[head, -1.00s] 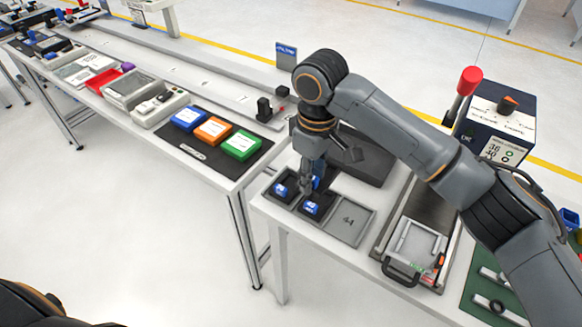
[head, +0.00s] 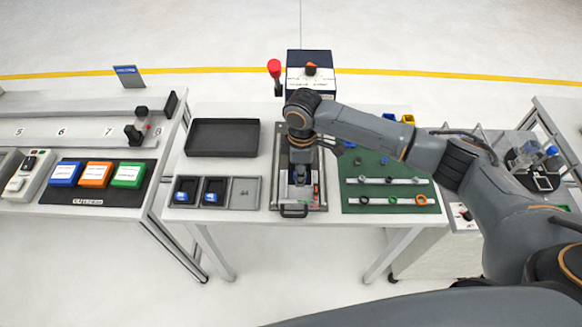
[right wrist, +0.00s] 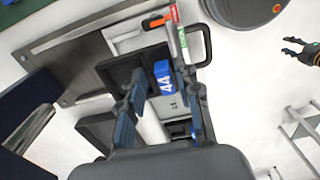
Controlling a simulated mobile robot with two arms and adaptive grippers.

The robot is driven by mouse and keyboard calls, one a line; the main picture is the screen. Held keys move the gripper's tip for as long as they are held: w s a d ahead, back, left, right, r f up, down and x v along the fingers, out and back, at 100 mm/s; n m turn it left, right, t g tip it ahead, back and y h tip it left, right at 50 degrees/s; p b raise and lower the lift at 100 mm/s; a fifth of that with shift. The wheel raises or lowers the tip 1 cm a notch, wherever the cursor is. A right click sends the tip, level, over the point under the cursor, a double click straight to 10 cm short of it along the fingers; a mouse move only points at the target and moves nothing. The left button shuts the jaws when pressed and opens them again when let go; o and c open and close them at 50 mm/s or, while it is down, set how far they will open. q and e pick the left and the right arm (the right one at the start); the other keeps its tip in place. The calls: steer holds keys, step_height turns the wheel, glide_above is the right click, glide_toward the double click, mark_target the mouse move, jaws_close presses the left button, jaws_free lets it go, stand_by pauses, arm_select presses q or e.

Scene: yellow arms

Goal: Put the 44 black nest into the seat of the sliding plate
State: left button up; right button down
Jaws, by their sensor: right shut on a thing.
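The 44 black nest (right wrist: 126,72) is a dark frame with a blue block marked 44. In the right wrist view, it sits between the fingers of my right gripper (right wrist: 160,95), which is shut on it. In the head view, my right gripper (head: 299,178) points down over the sliding plate (head: 315,203), a grey plate with a black front handle. The arm and gripper hide much of the seat, and I cannot tell whether the nest touches it. My left gripper (right wrist: 297,48) shows at the right edge of the right wrist view, fingers apart and empty.
Left of the sliding plate, a grey tray (head: 245,192) has an empty compartment marked 44 and two black nests with blue blocks. A black bin (head: 222,138) stands behind it. A green mat (head: 390,183) with rings lies right. A control box (head: 310,72) stands behind.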

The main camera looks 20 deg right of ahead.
steer(key=shift+w+f+b, duration=0.1)
steer(key=shift+f+b, duration=0.3)
steer(key=shift+f, duration=0.1)
steer(key=b, duration=0.5)
glide_above(299, 194)
step_height(299, 194, down, 4)
steer(key=shift+f, duration=0.85)
steer(key=shift+f, duration=0.5)
steer(key=c, duration=0.8)
jaws_free()
steer(key=shift+c, duration=0.2)
steer(key=shift+r, duration=0.1)
step_height(299, 194, up, 12)
steer(key=shift+f, duration=0.1)
